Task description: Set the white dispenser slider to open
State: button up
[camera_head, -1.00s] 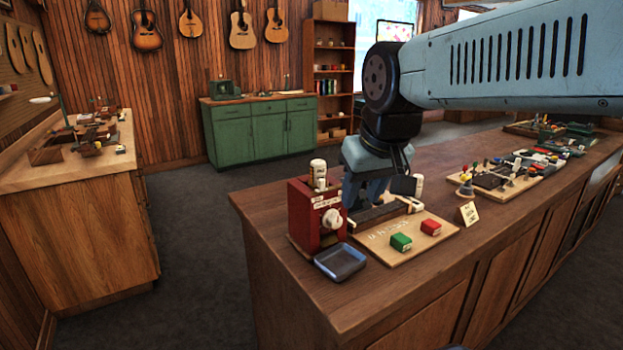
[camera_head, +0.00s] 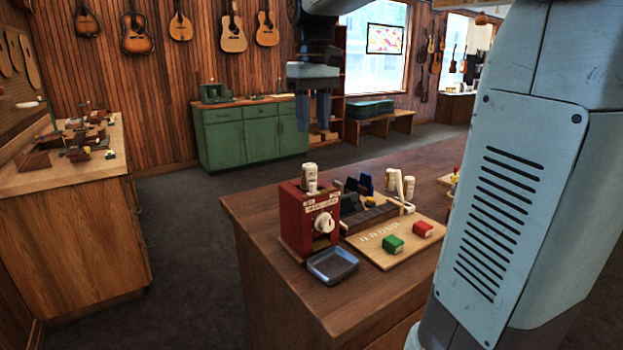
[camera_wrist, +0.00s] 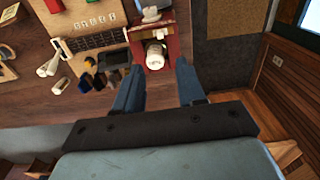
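The red dispenser (camera_head: 294,224) stands upright at the left end of the wooden counter. A round white knob-like part (camera_head: 324,222) is on its front, below pale lettered labels. I cannot read from it whether the slider is open. A white cylinder (camera_head: 309,177) stands on top. My gripper (camera_head: 318,122) hangs fingers down above and behind the dispenser, apart from it. In the wrist view the two fingers of my gripper (camera_wrist: 157,76) are spread with nothing between them. The dispenser (camera_wrist: 173,42) and its white front part (camera_wrist: 150,13) lie beyond the fingertips.
A blue-grey tray (camera_head: 334,264) sits in front of the dispenser. To its right, a wooden board (camera_head: 400,254) carries a green block (camera_head: 393,244) and a red block (camera_head: 422,229). Dark and white small items stand behind. My arm hides the counter's right part.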

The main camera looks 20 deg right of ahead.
aim_at(313, 183)
notch_tip(313, 183, down, 14)
jog(key=shift+r, duration=0.25)
dwell(0.3)
jog(key=shift+c, duration=0.3)
grip_shut()
dwell(0.3)
